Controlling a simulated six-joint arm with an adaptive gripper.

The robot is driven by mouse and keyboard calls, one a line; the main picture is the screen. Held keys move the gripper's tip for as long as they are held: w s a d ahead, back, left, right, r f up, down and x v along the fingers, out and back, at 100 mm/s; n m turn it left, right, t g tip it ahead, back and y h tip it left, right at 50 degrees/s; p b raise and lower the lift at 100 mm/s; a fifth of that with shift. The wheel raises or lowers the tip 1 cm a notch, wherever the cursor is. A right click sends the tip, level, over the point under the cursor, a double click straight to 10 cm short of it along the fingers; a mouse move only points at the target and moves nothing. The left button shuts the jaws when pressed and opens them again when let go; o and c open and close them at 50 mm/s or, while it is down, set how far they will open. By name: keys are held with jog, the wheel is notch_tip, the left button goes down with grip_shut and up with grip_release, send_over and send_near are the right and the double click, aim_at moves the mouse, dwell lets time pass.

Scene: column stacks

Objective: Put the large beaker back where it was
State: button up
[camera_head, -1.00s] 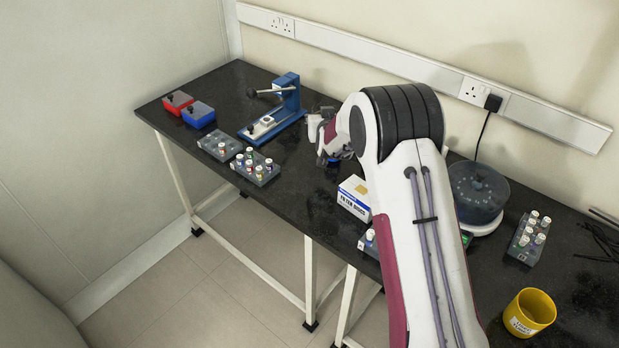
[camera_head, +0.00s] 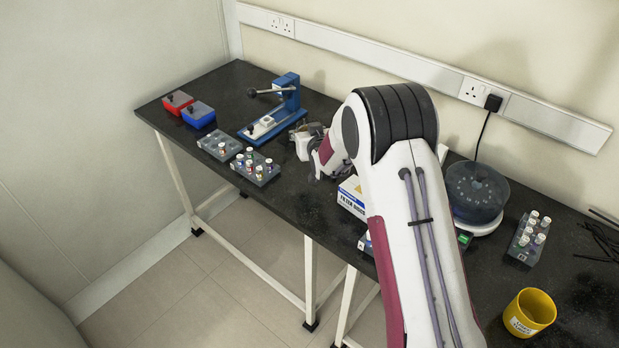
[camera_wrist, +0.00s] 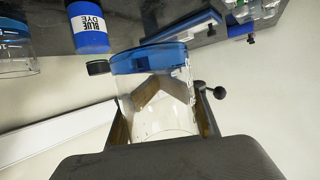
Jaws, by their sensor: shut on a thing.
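The large beaker (camera_wrist: 160,108) is clear glass and shows in the wrist view between the two fingers of my gripper (camera_wrist: 161,115). The gripper is shut on its sides. A blue band shows across the beaker's far end; I cannot tell if it belongs to the beaker or lies behind it. In the head view my gripper (camera_head: 305,141) is over the table, just right of the blue press. My arm hides much of that area, and I cannot make out the beaker there.
In the wrist view a blue dye bottle (camera_wrist: 88,28) and another clear glass vessel (camera_wrist: 14,50) are close by. In the head view the blue press (camera_head: 273,115), vial racks (camera_head: 255,167), a filter box (camera_head: 352,196) and a centrifuge (camera_head: 476,193) stand on the black table.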

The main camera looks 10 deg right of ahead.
send_over(306, 166)
jog(key=shift+f, duration=3.1)
jog(key=shift+f, duration=1.85)
jog(key=shift+f, duration=0.15)
jog(key=o, duration=1.6)
jog(key=shift+s, duration=0.1)
jog(key=shift+v, duration=6.05)
